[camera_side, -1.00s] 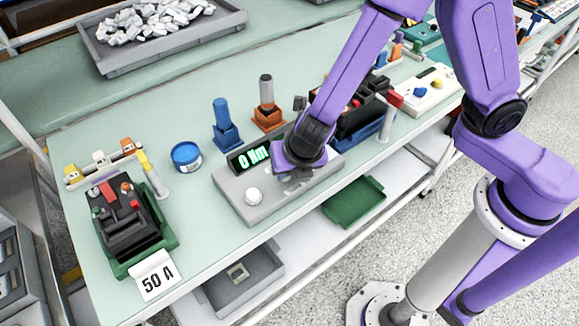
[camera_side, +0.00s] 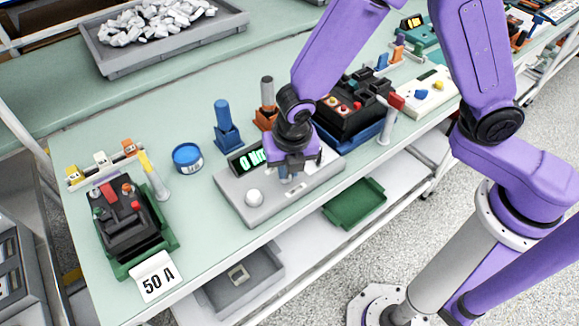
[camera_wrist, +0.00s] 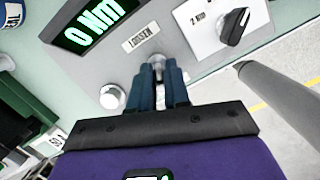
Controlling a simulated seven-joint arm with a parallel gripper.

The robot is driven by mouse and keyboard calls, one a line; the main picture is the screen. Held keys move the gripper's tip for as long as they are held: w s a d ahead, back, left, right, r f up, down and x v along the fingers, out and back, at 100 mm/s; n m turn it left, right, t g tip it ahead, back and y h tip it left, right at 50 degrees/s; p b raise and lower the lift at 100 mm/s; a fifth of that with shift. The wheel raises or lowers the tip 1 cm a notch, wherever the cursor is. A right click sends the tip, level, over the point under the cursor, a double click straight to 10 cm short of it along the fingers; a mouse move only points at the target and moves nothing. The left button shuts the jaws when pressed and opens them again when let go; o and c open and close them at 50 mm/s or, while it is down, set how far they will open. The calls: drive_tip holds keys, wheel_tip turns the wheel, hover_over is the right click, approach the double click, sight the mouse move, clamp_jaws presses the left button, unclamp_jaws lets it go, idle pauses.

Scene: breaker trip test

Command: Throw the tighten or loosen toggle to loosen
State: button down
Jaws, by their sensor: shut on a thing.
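The grey tester box (camera_side: 232,192) stands on the bench, with a green-lit display (camera_side: 245,160) that reads 0 Nm in the wrist view (camera_wrist: 92,23). A LOOSEN label (camera_wrist: 143,37) is on its top. My gripper (camera_side: 289,178) is down over the box; in the wrist view its blue-grey fingers (camera_wrist: 158,82) are closed around a metal toggle (camera_wrist: 157,60), beside the LOOSEN label. The fingers hide most of the toggle, so I cannot tell which way it leans.
A round white knob (camera_side: 254,197) is left of my gripper on the box. A black dial (camera_wrist: 235,26) sits on a white 2 Nm plate. A blue tin (camera_side: 187,157), blue post (camera_side: 226,125) and black breaker (camera_side: 125,215) stand farther left. Open bench lies around the tin.

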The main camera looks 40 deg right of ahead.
drive_tip(key=shift+w+a+g, duration=0.1)
drive_tip(key=shift+w+g, duration=0.4)
drive_tip(key=shift+g, duration=0.55)
drive_tip(key=shift+w+g, duration=0.45)
drive_tip(key=shift+g, duration=0.6)
drive_tip(key=shift+w+f+g, duration=0.1)
drive_tip(key=shift+w+g, duration=0.15)
drive_tip(key=shift+g, duration=0.5)
drive_tip(key=shift+w+f+g, duration=0.1)
drive_tip(key=shift+w+g, duration=0.15)
drive_tip(key=shift+g, duration=0.5)
drive_tip(key=c, duration=1.1)
unclamp_jaws()
drive_tip(key=v, duration=1.7)
drive_tip(key=shift+w, duration=0.4)
